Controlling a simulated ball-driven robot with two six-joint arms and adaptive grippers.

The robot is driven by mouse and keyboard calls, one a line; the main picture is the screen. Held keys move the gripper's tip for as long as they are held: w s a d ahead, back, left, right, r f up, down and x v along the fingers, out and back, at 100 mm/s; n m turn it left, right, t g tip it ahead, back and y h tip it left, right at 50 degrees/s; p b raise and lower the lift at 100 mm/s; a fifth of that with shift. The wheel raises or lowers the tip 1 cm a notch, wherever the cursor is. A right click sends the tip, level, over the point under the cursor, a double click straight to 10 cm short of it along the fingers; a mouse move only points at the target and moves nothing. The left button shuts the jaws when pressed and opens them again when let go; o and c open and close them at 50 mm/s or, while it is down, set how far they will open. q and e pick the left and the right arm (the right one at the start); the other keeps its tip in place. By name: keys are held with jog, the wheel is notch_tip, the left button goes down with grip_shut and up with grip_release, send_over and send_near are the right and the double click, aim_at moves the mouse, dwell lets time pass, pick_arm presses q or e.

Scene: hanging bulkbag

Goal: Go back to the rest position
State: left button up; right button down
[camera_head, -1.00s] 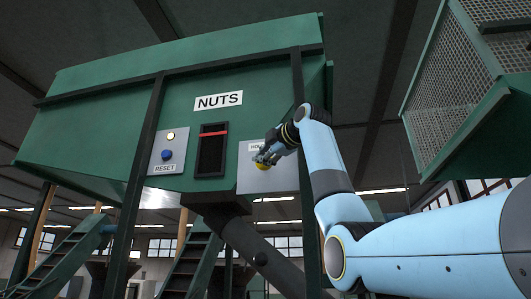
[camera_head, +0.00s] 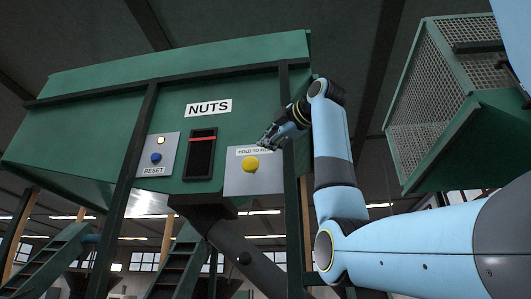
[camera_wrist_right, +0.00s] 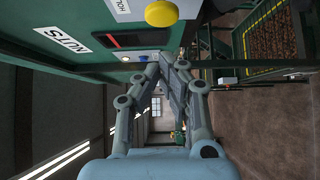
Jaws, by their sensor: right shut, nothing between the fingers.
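My right gripper (camera_head: 270,138) is shut and empty. In the head view it is just above and to the right of a yellow button (camera_head: 250,164) on a grey plate labelled "HOLD TO FI...", the rest of the label being hidden by the gripper. In the right wrist view the closed fingers (camera_wrist_right: 172,62) point away from the camera, apart from the yellow button (camera_wrist_right: 161,13) at the top. My left gripper is not in view.
The green hopper marked NUTS (camera_head: 100,105) fills the left and middle. A plate with a blue reset button (camera_head: 156,157) is left of a dark gauge slot (camera_head: 200,157). A green mesh cage (camera_head: 425,110) hangs at the right. Dark posts (camera_head: 292,200) stand near my arm.

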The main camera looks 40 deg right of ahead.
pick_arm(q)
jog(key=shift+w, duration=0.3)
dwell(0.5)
